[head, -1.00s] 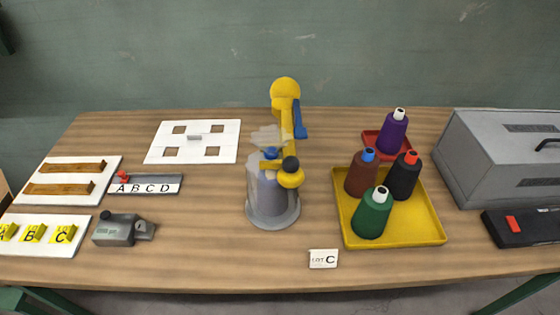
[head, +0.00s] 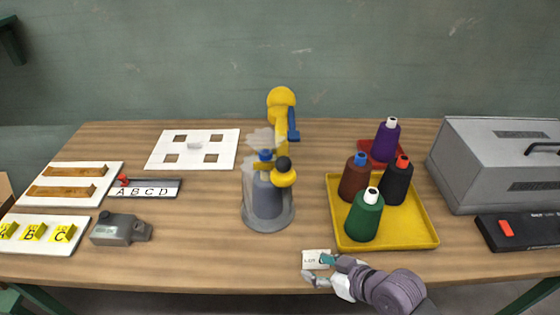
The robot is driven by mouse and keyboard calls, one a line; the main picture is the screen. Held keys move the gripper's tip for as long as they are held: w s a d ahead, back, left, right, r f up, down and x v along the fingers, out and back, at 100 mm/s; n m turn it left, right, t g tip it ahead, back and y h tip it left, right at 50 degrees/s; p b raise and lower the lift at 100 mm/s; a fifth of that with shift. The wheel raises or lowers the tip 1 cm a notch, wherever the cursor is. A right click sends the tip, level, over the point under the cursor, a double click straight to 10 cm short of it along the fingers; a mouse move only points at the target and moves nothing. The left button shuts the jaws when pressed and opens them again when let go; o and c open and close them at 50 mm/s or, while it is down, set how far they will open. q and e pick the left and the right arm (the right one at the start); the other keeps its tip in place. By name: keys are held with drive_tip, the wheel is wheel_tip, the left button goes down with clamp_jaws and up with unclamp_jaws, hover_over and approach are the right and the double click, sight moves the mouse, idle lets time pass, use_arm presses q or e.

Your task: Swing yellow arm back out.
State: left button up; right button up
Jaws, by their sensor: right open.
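The yellow arm (head: 281,127) rises at the back middle of the table, with a blue lever (head: 293,124) on its right side. A yellow part with a black knob (head: 283,164) sits at its front, over the grey spool (head: 266,196) on a round grey base. A translucent cover partly surrounds the spool. My right gripper (head: 318,270) is open at the table's front edge, beside the LOT C card (head: 315,259), well in front of the yellow arm. I cannot tell whether it touches the card. My left gripper is out of view.
A yellow tray (head: 421,232) with brown, black and green cones stands right of the spool. A purple cone (head: 386,140) is on a red tray behind. A grey case (head: 490,165) is at right. White boards and a grey device (head: 117,229) lie left. Table between is clear.

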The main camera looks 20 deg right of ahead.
drive_tip(key=w+d+r+n+t+y, duration=0.1)
drive_tip(key=w+r+t+y, duration=0.15)
drive_tip(key=w+r, duration=0.4)
drive_tip(key=t+y, duration=0.2)
drive_tip(key=t, duration=0.2)
approach(287, 161)
drive_tip(key=shift+h, duration=0.25)
drive_tip(key=p+x, duration=0.2)
drive_tip(key=x, duration=0.3)
drive_tip(key=p+x, duration=0.2)
drive_tip(key=x, duration=0.2)
drive_tip(key=shift+w+a+r, duration=0.2)
drive_tip(key=shift+w+a, duration=0.05)
drive_tip(key=shift+a, duration=0.1)
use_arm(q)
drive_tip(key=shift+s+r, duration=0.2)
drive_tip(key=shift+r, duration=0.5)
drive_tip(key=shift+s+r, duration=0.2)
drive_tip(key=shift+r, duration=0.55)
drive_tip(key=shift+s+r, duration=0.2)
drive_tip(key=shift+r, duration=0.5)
use_arm(e)
drive_tip(key=shift+w+a+f, duration=0.15)
drive_tip(key=shift+w+a, duration=0.2)
drive_tip(key=shift+w, duration=0.25)
clamp_jaws()
